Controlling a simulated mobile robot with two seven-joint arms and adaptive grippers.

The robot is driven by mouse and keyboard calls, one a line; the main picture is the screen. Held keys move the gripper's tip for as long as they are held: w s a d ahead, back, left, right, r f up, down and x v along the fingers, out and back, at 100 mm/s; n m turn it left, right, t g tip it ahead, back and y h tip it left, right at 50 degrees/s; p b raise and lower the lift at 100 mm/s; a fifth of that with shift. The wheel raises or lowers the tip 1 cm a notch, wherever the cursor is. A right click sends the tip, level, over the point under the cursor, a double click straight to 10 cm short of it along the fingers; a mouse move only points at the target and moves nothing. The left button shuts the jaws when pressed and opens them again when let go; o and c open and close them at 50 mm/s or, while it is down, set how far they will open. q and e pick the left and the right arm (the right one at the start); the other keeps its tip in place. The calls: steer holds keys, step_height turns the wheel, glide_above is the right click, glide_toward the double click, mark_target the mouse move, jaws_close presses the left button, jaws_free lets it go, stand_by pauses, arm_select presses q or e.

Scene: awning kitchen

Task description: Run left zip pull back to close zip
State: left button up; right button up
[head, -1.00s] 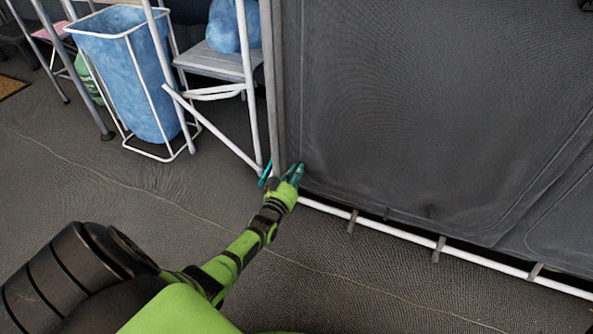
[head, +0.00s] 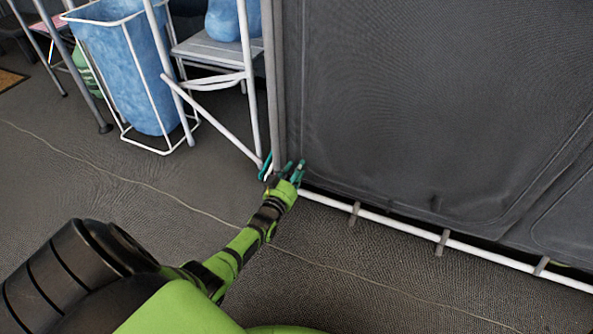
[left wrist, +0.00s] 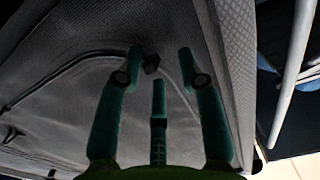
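The dark grey fabric unit (head: 420,100) fills the right of the head view, with a seam along its left and lower edges. My left gripper (head: 282,170) is at its lower left corner. In the left wrist view, my left gripper (left wrist: 160,65) has its teal fingers spread apart in front of the grey fabric. A small dark piece, which looks like the zip pull (left wrist: 151,63), shows between the fingertips, close to the left one. A dark curved line, probably the zip (left wrist: 65,68), runs left from there. I cannot tell whether a finger touches the pull. My right gripper is out of view.
A white pole frame (head: 205,128) stands just left of the fabric unit. A blue bin (head: 125,75) and a grey shelf (head: 215,53) are behind it. A white rail (head: 400,234) runs under the unit. The floor (head: 110,190) in front is clear.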

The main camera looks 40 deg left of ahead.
arm_select(q)
steer(key=shift+a+r, duration=0.1)
steer(key=shift+a, duration=0.05)
steer(key=r+p, duration=0.8)
steer(key=r, duration=0.1)
steer(key=r+p, duration=0.8)
steer(key=r, duration=0.2)
steer(key=r+p, duration=0.8)
steer(key=r, duration=0.1)
steer(key=shift+d+r+p, duration=0.3)
steer(key=shift+r, duration=0.05)
steer(key=shift+r+p, duration=0.45)
steer(key=shift+r, duration=0.15)
